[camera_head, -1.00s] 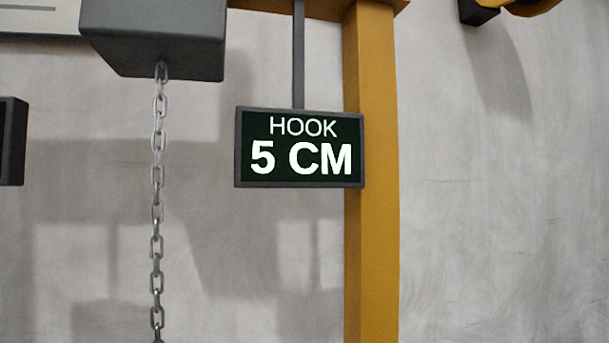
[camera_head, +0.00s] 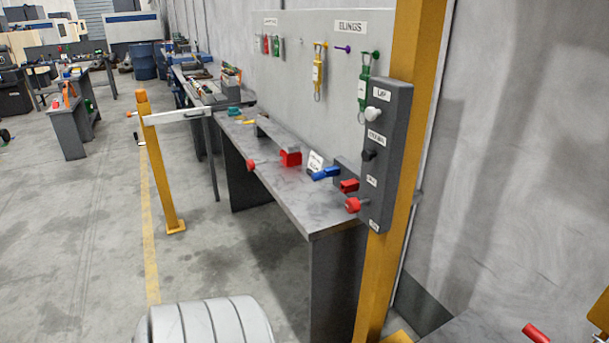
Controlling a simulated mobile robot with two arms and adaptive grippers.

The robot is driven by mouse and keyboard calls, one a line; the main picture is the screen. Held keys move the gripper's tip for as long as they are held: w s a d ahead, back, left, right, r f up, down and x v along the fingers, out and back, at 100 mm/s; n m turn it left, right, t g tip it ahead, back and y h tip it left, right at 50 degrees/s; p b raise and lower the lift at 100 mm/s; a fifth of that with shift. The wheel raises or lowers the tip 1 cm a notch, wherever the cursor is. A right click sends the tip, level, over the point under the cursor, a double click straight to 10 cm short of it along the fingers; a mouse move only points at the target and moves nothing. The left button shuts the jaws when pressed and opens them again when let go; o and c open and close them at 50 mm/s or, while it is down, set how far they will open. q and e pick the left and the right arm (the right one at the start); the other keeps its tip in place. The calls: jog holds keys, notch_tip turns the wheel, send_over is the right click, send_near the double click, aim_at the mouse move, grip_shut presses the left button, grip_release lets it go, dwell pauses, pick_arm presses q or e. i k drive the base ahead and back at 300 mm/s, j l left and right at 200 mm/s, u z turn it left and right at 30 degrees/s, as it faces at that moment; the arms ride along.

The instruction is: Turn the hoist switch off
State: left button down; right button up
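A tall dark grey control box (camera_head: 386,155) is fixed to the yellow post (camera_head: 410,120) right of centre. It carries a pale knob (camera_head: 373,114) at the top, a black knob (camera_head: 368,155) in the middle and a red knob or lever (camera_head: 354,205) low down, sticking out to the left. Small white labels sit beside them, mostly too small to read. I cannot tell which control is the hoist switch or what position it is in. Neither of my grippers shows in the head view.
A grey workbench (camera_head: 318,222) with red and blue items stands left of the post, below a tool board (camera_head: 300,75). A yellow barrier post (camera_head: 160,165) stands on the left. A pale ribbed rounded object (camera_head: 205,322) is at the bottom. Open floor lies to the left.

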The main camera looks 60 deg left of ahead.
aim_at(353, 204)
jog(key=u, duration=1.7)
jog(key=j+u, duration=0.2)
jog(key=j, duration=0.3)
jog(key=i+j+u, duration=0.2)
jog(key=j, duration=0.3)
jog(key=j+u, duration=0.15)
jog(key=j, duration=0.4)
